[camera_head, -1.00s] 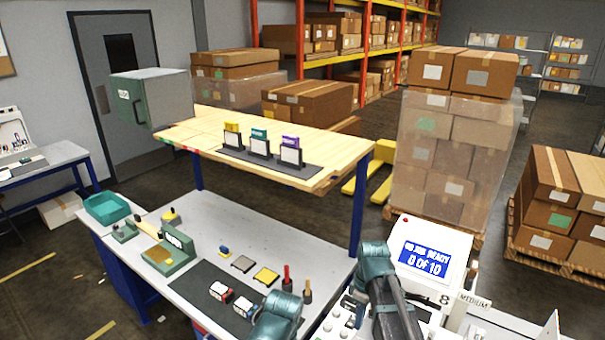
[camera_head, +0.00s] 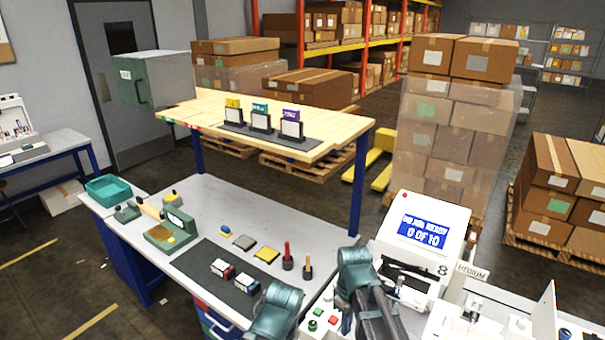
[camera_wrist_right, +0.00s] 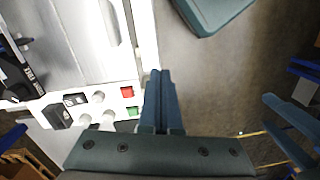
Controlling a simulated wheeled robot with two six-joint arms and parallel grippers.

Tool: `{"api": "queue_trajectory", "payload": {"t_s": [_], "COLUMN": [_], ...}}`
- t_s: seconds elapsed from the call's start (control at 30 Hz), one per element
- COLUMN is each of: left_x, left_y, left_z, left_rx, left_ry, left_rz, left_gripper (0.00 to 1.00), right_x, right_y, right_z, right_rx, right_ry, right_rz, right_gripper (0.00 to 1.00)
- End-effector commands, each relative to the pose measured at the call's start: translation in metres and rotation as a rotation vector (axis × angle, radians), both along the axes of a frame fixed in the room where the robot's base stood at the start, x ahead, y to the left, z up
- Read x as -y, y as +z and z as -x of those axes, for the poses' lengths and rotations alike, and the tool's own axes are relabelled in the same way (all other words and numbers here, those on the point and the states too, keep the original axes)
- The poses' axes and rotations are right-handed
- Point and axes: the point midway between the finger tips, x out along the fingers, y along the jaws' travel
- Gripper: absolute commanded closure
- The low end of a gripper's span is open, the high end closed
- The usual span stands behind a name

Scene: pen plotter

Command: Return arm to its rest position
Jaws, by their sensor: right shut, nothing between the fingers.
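The right arm (camera_head: 365,285) comes up from the bottom of the head view, left of the white plotter machine (camera_head: 400,258). Its fingertips are hard to make out there. In the wrist view my right gripper (camera_wrist_right: 161,90) is shut and empty, its fingers together. They point along the edge of a white panel, right of a red button (camera_wrist_right: 127,92) and a green button (camera_wrist_right: 133,112), apparently apart from them. The machine's blue screen (camera_head: 425,230) ends in "0 OF 10". My left arm (camera_head: 277,310) shows at the bottom; its gripper is out of view.
The workbench (camera_head: 310,235) holds a dark mat (camera_head: 215,257), a teal device (camera_head: 175,230) and two upright tools (camera_head: 288,260). A wooden shelf (camera_head: 330,125) stands above it. In the wrist view, floor (camera_wrist_right: 210,75) lies right of the panel.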

Motion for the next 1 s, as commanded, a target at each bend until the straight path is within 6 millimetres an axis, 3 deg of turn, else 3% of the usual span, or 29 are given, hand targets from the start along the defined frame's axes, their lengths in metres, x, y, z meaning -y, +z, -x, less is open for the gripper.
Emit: {"api": "queue_trajectory", "payload": {"t_s": [0.03,0.3,0.4,0.6,1.0], "left_x": [0.0,0.0,0.0,0.0,0.0], "left_y": [-0.019,-0.084,-0.101,-0.112,-0.11], "left_z": [0.0,0.0,-0.001,-0.001,-0.001], "left_rx": [0.0,0.001,0.002,0.002,0.002], "left_ry": [-0.001,-0.004,-0.005,-0.007,-0.007], "left_rz": [0.0,-0.001,-0.001,-0.001,-0.001], "left_gripper": [0.38,0.38,0.38,0.38,0.38], "right_x": [-0.006,-0.039,-0.047,-0.054,-0.055], "right_y": [-0.019,-0.084,-0.1,-0.111,-0.11], "right_z": [0.011,0.066,0.082,0.095,0.095], "right_rx": [0.003,0.039,0.058,0.08,0.082], "right_ry": [-0.027,-0.258,-0.338,-0.42,-0.431], "right_rz": [0.012,0.09,0.113,0.132,0.134], "right_gripper": [1.0,1.0,1.0,1.0,1.0]}}
